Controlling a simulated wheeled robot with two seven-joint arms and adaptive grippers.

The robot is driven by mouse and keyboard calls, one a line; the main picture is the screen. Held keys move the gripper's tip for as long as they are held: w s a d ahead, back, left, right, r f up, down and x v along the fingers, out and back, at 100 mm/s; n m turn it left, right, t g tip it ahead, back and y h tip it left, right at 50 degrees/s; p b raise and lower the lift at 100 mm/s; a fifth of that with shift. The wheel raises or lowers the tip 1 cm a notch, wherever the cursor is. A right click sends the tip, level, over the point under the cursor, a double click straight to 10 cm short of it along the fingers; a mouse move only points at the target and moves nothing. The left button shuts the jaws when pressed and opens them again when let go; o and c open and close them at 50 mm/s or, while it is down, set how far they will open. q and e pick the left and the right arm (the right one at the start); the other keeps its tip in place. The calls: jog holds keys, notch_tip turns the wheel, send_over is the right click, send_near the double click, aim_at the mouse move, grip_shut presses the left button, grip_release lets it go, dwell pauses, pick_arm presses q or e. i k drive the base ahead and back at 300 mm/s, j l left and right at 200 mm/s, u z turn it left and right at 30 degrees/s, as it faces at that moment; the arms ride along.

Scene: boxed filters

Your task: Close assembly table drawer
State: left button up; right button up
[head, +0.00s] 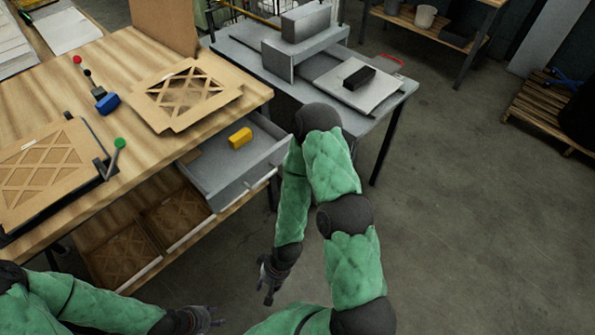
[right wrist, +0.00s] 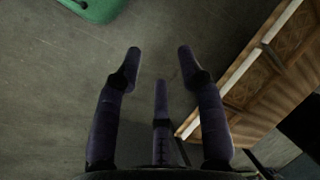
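The assembly table (head: 45,88) has a wooden top and stands at the left of the head view. Its grey drawer (head: 215,190) is pulled out at the table's right side, with a yellow block (head: 240,138) inside. My right gripper (head: 268,292) hangs below and to the right of the drawer, apart from it. In the right wrist view its fingers (right wrist: 160,62) are spread, with nothing between them but floor behind. My left gripper (head: 212,318) is at the bottom edge of the head view, its fingers apart and empty, away from the drawer.
Cardboard filter frames (head: 190,92) and coloured-knob tools lie on the tabletop. A lower shelf (head: 150,268) under the drawer holds boxed filters. A grey side table (head: 395,90) with a black box stands behind my right arm.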

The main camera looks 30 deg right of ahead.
aim_at(222, 173)
jog(key=i+j+z, duration=0.15)
jog(key=z, duration=0.25)
jog(key=i+j+z, duration=0.15)
jog(key=z, duration=0.25)
jog(key=i+j+z, duration=0.1)
jog(key=z, duration=0.3)
jog(key=j+z, duration=0.4)
jog(key=i+j, duration=0.1)
jog(key=j, duration=0.3)
